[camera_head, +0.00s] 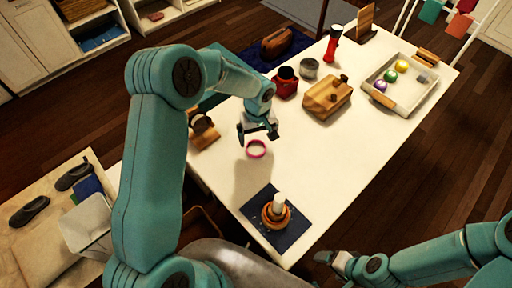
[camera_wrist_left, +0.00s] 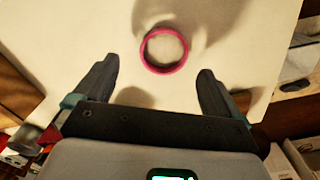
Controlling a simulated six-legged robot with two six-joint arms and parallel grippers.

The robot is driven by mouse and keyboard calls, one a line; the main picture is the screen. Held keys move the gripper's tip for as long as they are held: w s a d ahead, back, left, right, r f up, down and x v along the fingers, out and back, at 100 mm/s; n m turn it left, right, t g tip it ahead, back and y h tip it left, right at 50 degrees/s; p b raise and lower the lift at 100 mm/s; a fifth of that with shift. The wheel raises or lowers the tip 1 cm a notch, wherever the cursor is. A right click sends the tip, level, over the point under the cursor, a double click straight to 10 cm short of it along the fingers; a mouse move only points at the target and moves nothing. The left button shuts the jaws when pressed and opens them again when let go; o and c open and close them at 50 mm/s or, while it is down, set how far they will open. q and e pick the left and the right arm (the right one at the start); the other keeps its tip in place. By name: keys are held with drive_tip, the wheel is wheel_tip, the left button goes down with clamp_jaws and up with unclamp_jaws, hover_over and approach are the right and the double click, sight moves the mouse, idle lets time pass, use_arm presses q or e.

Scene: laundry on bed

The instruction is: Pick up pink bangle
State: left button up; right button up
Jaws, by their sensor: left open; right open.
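The pink bangle (camera_head: 256,141) lies flat on the white table (camera_head: 330,150), near the table's left side in the head view. In the left wrist view the bangle's ring (camera_wrist_left: 184,58) shows ahead of and between the two fingers, apart from both. My left gripper (camera_head: 259,136) is open and empty, just above and beside the bangle; its fingers also show in the left wrist view (camera_wrist_left: 156,80). My right gripper (camera_head: 333,260) is at the bottom of the head view, beyond the table's front edge, away from the bangle.
A tray (camera_head: 404,107) holds colored balls. A wooden stand (camera_head: 203,135) is left.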

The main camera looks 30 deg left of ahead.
sight(256, 150)
use_arm(q)
drive_tip(key=shift+s+f, duration=0.2)
drive_tip(key=shift+f, duration=0.2)
drive_tip(key=f, duration=0.1)
drive_tip(key=f+p, duration=0.1)
drive_tip(key=f, duration=0.1)
drive_tip(key=shift+a+f, duration=0.25)
drive_tip(key=shift+f, duration=0.4)
drive_tip(key=shift+s+d, duration=0.1)
drive_tip(key=c, duration=1.1)
drive_tip(key=shift+r, duration=0.1)
